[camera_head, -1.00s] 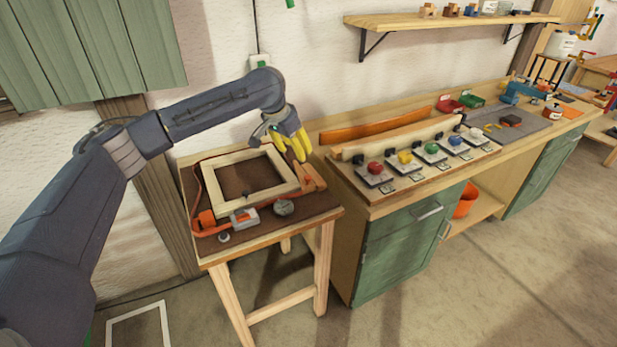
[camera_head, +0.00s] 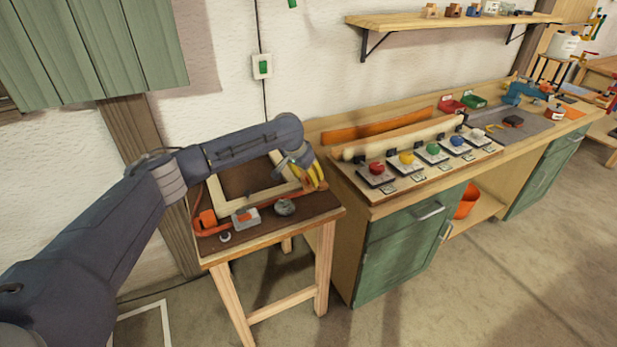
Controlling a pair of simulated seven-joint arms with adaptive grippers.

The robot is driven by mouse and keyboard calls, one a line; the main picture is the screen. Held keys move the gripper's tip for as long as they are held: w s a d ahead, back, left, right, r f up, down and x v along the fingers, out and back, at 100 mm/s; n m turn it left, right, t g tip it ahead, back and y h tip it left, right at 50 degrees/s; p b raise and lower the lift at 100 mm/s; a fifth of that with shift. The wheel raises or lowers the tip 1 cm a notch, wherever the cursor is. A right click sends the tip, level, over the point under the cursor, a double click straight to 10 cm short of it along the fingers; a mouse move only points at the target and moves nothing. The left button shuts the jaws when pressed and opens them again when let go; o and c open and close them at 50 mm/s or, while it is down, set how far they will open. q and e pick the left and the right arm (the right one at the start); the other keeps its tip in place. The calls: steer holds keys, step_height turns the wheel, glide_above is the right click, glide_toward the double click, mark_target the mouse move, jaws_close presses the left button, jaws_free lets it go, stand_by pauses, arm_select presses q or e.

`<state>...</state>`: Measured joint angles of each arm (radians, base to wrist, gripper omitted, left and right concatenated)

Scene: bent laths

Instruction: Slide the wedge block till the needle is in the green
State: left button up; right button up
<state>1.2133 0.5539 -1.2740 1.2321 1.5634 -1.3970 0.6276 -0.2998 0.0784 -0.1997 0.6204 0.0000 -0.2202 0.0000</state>
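A pale wooden frame (camera_head: 221,205) lies on the dark top of a small wooden table, with an orange strap (camera_head: 262,203) around it. A small round gauge (camera_head: 284,207) lies at the table's front; its needle and colours are too small to read. My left gripper (camera_head: 317,182), with yellow fingers, is down at the table's right side, by the frame's right corner. The orange-brown block at that corner is mostly hidden by the fingers, and I cannot tell whether they touch it. The finger gap is not clear. My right gripper is not in view.
A grey and orange buckle (camera_head: 245,217) and an orange corner piece (camera_head: 207,219) sit at the table's front left. A workbench (camera_head: 376,208) adjoins on the right, with several coloured knobs and a long pale lath (camera_head: 405,139). A shelf (camera_head: 450,20) hangs above it.

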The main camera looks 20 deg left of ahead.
arm_select(q)
steer(key=shift+w+f, duration=0.1)
steer(key=shift+f, duration=0.15)
steer(key=shift+c, duration=0.6)
jaws_close()
